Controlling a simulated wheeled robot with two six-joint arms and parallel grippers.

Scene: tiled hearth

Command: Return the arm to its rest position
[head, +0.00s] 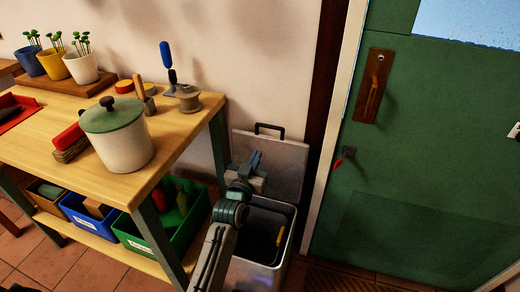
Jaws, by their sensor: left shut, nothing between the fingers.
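My left arm reaches up from the bottom middle of the head view. Its gripper (254,160) is shut and empty. It shows in front of the raised lid (288,165) of a grey metal bin (262,248). Whether it touches the lid I cannot tell. The arm hides part of the bin's left side. My right gripper is not in view.
Left stands a wooden bench (180,130) with a green-lidded pot (115,133) near its front edge. Blue (88,222) and green (150,247) crates sit on its lower shelf. A closed-looking green door (430,150) is at right. A yellow item (280,237) shows inside the bin.

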